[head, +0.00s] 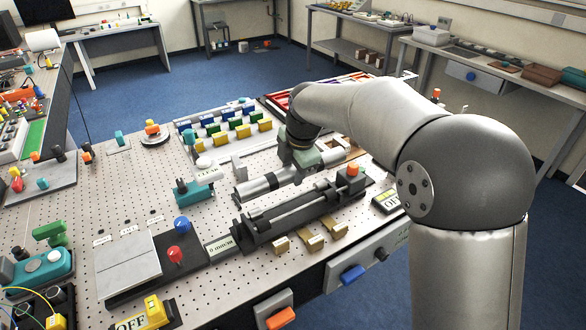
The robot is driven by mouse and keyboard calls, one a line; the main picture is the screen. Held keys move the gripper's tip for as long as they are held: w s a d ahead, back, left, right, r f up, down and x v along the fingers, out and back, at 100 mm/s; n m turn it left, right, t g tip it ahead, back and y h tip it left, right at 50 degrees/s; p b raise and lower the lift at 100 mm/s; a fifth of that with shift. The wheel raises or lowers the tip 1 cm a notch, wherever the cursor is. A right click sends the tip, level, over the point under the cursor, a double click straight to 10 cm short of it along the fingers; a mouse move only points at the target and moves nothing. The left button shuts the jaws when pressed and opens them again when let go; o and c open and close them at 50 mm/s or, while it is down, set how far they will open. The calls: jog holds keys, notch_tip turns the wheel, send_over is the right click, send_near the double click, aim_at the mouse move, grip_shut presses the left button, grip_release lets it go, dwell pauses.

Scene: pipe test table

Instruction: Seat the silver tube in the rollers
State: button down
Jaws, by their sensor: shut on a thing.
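The silver tube (254,188), with a dark band on it, lies lengthwise under my gripper (304,170) near the table's middle. My gripper is shut on the tube around its middle; the fingers are small here and partly hide it. The long dark roller fixture (300,217) stands just in front of the tube, roughly parallel to it. It has an orange-topped block (352,170) at its right end. The tube appears behind the fixture and apart from it; its exact height above the table I cannot tell.
A teal clamp-like device (192,188) stands left of the tube's left end. Coloured blocks (236,132) in a rack lie behind. Several brass blocks (310,242) line the front of the fixture. A red knob (175,254) and a blue knob (182,225) stand at left.

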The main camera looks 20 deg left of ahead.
jog(key=shift+f+b, duration=2.45)
jog(key=shift+f, duration=1.2)
jog(key=shift+f+b, duration=0.3)
jog(key=shift+f, duration=0.1)
jog(key=c, duration=0.7)
grip_release()
jog(key=shift+c, duration=0.2)
jog(key=v, duration=1.7)
jog(key=shift+r+b, duration=0.25)
jog(key=shift+b, duration=0.2)
jog(key=shift+d, duration=0.1)
jog(key=s+d+f+m+h, duration=0.1)
jog(key=s+d+f+m, duration=0.3)
jog(key=d+m, duration=0.3)
jog(key=s+d+f+m+h, duration=0.1)
jog(key=s+d+f+m, duration=0.2)
jog(key=d+m, duration=0.35)
jog(key=s+d+f+m+g, duration=0.1)
jog(key=s+d+f+m, duration=1)
jog(key=s+d, duration=0.3)
jog(key=shift+s+d+f+m, duration=0.4)
jog(key=shift+s+m, duration=0.45)
jog(key=shift+s, duration=0.3)
